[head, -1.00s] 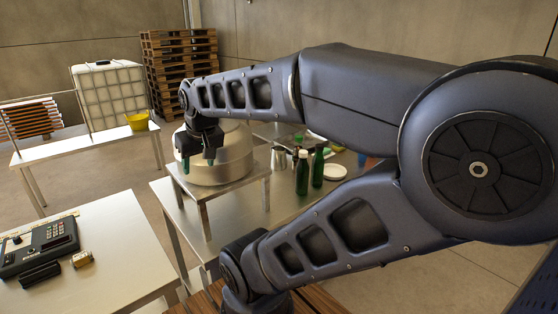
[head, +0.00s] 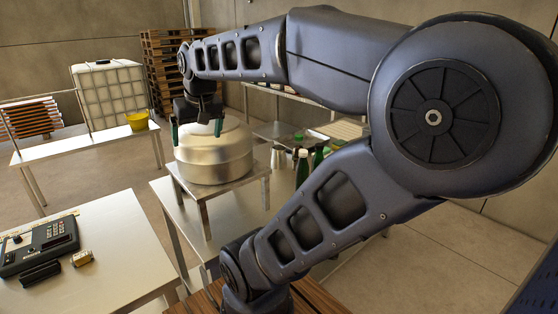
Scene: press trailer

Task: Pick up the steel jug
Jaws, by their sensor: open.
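A wide, round, brushed-steel vessel (head: 213,160) stands upright on a small metal stand (head: 222,186). Smaller steel-coloured items (head: 277,158) stand to its right, beside the green bottles. I cannot tell for certain which of these is the steel jug. My gripper (head: 196,130) points down at the upper part of the large vessel, in front of it in the picture. Its two fingers are spread apart with nothing between them that I can make out as held. It covers part of the vessel's top. I cannot tell whether the fingers touch it.
Green bottles (head: 302,168) stand right of the stand, partly behind my arm. A yellow bowl (head: 137,121) sits on a far bench. A pallet stack is behind.

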